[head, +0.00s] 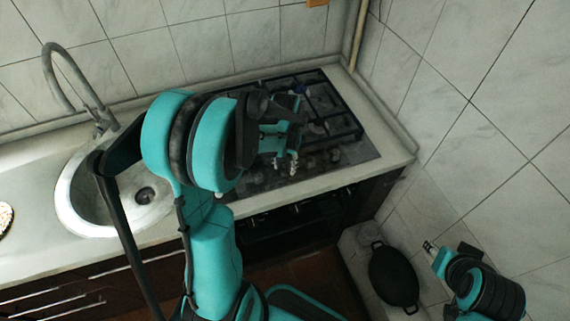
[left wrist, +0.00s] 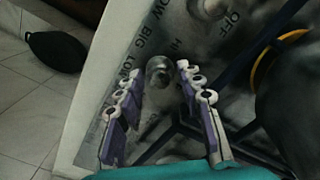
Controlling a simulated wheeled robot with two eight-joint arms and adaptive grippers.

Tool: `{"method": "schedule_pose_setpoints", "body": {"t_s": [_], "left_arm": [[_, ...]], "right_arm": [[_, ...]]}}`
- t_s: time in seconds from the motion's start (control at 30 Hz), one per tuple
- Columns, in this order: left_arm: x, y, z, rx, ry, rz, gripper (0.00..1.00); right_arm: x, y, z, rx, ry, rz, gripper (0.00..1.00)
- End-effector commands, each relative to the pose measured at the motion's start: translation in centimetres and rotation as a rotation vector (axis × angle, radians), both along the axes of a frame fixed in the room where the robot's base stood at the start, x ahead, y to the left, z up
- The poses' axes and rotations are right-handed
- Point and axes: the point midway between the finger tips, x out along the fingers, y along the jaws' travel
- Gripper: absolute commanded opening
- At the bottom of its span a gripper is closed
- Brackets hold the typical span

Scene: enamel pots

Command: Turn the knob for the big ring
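The gas stove (head: 330,155) with dark grates is set in the counter at the back right. In the left wrist view, a round grey metal knob (left wrist: 159,72) sits on the stove top near its edge, with printed labels BIG, LOW, HI and OFF around it. My left gripper (head: 284,164) is over the front of the stove, pointing down. In the left wrist view its fingers (left wrist: 158,80) are apart, with the knob between their tips; I cannot tell whether they touch it. My right gripper (head: 431,249) is at the lower right, away from the stove; its opening is too small to judge.
A round sink (head: 75,215) with a tall faucet (head: 75,75) is at the left. A black pan (head: 393,275) lies low at the right, near my right arm. Tiled walls close in behind and right. A yellow curved band (left wrist: 262,65) and dark grate bars are beside the left fingers.

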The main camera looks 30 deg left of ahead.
Motion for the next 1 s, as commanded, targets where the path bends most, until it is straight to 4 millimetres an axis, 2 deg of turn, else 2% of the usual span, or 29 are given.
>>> {"method": "schedule_pose_setpoints", "body": {"t_s": [0.3,0.43,0.57,0.8,1.0], "left_arm": [[0.0,0.0,0.1,0.000,0.000,0.000,0.50],[0.0,0.0,1.0,0.000,0.000,0.000,0.50],[-0.1,0.0,3.3,0.000,0.000,0.000,0.50],[0.0,0.0,8.6,0.000,0.000,0.000,0.50],[0.0,0.0,11.3,0.000,0.000,0.000,0.50]], "right_arm": [[0.0,0.0,0.0,0.000,0.000,0.000,0.40],[0.0,0.0,0.0,0.000,0.000,0.000,0.40],[0.0,0.0,0.0,0.000,0.000,0.000,0.40],[0.0,0.0,0.0,0.000,0.000,0.000,0.40],[0.0,0.0,0.0,0.000,0.000,0.000,0.40]]}}
